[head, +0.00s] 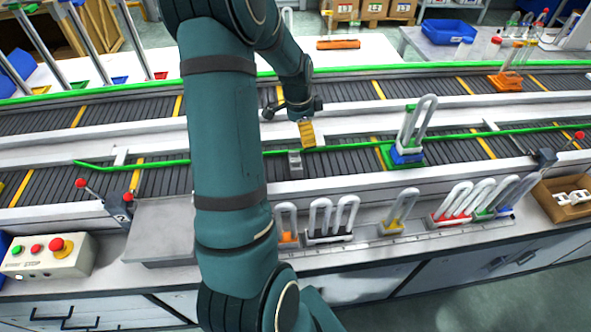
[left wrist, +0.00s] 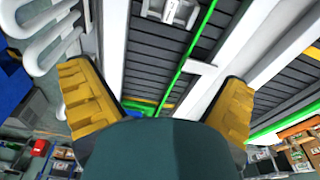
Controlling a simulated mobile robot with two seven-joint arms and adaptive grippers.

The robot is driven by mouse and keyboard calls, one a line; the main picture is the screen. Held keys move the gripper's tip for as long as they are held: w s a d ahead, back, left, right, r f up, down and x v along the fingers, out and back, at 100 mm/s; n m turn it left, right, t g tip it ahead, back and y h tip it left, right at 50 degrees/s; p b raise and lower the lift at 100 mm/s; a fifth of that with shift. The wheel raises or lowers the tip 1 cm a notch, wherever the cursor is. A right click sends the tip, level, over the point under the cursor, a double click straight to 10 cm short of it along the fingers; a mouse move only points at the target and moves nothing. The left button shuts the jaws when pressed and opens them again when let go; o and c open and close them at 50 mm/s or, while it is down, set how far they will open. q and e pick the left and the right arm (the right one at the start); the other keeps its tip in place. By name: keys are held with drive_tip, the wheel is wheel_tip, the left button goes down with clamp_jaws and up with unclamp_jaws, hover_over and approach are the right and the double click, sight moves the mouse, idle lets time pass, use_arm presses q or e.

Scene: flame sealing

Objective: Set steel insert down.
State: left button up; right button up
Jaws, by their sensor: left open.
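A small grey metal piece (head: 295,160), which looks like the steel insert, sits on the near conveyor lane. A similar grey piece (left wrist: 172,10) shows at the top edge of the left wrist view, partly cut off. My left gripper (head: 306,135) hangs over the conveyor, just behind and above the piece in the head view. In the left wrist view my left gripper (left wrist: 155,75) has its yellow fingers wide apart with nothing between them. My right gripper is not in view.
A blue-and-green holder with a tall white loop (head: 408,150) stands on the near lane, right of the gripper. Several loop holders line the front ledge, including a red one (head: 455,217). A box (head: 545,190) of metal pieces is at far right. Green rails (head: 135,164) edge the lanes.

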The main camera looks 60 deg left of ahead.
sight(296, 160)
use_arm(q)
drive_tip(key=shift+m+g+y, duration=0.3)
drive_tip(key=shift+m+g, duration=0.3)
drive_tip(key=f, duration=0.2)
drive_tip(key=s+a+f, duration=0.1)
drive_tip(key=f, duration=0.2)
drive_tip(key=s+a+f+b, duration=0.1)
drive_tip(key=f, duration=0.1)
drive_tip(key=shift+f, duration=0.35)
drive_tip(key=shift+w+d+f+b, duration=0.1)
drive_tip(key=shift+f+b, duration=0.1)
drive_tip(key=shift+f, duration=1.25)
drive_tip(key=shift+w+d+f+b, duration=0.1)
drive_tip(key=shift+f+b, duration=0.05)
drive_tip(key=shift+f, duration=1.25)
drive_tip(key=c, duration=1)
drive_tip(key=shift+r, duration=0.1)
drive_tip(key=shift+c, duration=0.2)
